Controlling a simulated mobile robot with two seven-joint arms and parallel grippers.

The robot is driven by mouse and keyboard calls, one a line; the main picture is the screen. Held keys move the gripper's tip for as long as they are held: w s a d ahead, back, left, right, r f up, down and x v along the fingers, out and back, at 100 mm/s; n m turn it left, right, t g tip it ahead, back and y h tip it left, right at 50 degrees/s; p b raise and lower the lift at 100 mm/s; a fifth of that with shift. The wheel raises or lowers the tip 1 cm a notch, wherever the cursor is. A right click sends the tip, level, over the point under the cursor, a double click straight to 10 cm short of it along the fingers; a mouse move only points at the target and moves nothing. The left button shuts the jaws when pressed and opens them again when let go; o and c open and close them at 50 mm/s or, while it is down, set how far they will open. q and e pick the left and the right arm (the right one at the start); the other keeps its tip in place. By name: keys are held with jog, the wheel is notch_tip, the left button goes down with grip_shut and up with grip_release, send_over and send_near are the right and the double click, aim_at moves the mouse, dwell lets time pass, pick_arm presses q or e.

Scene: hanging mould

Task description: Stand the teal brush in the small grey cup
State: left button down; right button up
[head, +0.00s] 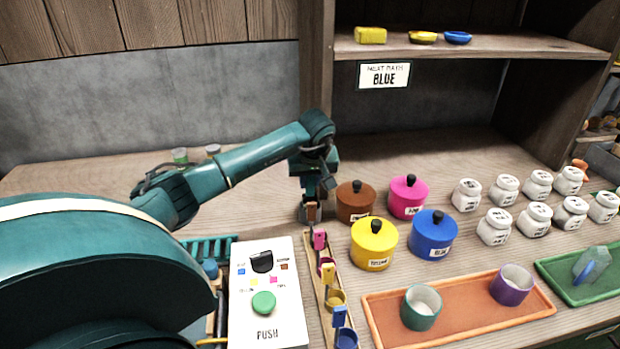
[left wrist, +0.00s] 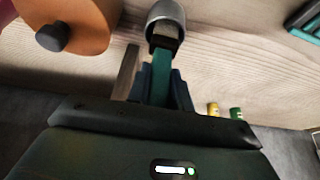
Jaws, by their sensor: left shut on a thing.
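My left gripper (head: 311,200) is shut on the teal brush, which shows in the left wrist view (left wrist: 161,78). In the left wrist view the brush's far end overlaps the mouth of the small grey cup (left wrist: 153,14). I cannot tell whether that end is inside the cup or just above it. In the head view my gripper is at the back end of the wooden rack, left of the brown pot (head: 356,203), and largely hides the brush and cup. My right gripper is not in view.
The wooden rack (head: 313,258) holds several coloured scoops. A white push-button panel (head: 285,325) stands left of it. Yellow (head: 373,248), blue (head: 432,238) and pink (head: 409,200) pots stand right. An orange tray (head: 460,307) with two cups lies in front.

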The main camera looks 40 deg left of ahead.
pick_arm(q)
jog(key=c, duration=1.2)
grip_release()
jog(key=shift+o, duration=0.2)
jog(key=v, duration=1.3)
jog(key=shift+b, duration=0.35)
jog(key=shift+s, duration=0.1)
